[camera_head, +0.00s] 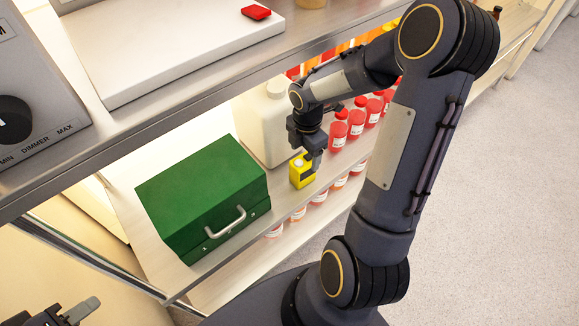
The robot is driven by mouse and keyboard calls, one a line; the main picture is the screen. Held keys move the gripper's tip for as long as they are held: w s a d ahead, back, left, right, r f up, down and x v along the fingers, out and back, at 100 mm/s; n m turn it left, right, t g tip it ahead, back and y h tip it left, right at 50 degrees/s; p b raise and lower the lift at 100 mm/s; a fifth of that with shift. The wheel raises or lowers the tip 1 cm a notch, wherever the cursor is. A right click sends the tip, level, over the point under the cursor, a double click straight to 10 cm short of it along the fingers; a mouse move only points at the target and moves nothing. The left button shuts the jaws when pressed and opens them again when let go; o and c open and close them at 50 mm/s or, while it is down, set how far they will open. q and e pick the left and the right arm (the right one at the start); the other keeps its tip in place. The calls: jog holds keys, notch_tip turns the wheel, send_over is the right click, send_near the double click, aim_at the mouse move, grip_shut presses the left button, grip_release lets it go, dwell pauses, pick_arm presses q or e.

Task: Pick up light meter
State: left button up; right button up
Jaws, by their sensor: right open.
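A small yellow device with a pale round spot on top, which looks like the light meter (297,178), stands on the middle shelf between the green case and the red-capped bottles. My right gripper (309,160) points down at its top right side, with its jaws open. One finger shows beside the device; I cannot tell whether it touches it, and the other finger is partly hidden. My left gripper (78,312) is at the bottom left corner, partly cut off, away from the shelf goods. I cannot tell its jaw state.
A green case (205,200) with a metal handle stands left of the device. A white jug (265,125) is behind it, and several red-capped bottles (356,123) are to the right. The upper shelf edge (190,95) overhangs. More bottles stand on the shelf below.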

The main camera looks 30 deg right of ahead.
aim_at(303, 160)
jog(key=f, duration=0.7)
jog(key=shift+w+b, duration=0.25)
jog(key=shift+b, duration=0.1)
jog(key=c, duration=1.3)
jog(key=shift+o, duration=0.2)
jog(key=shift+r, duration=0.15)
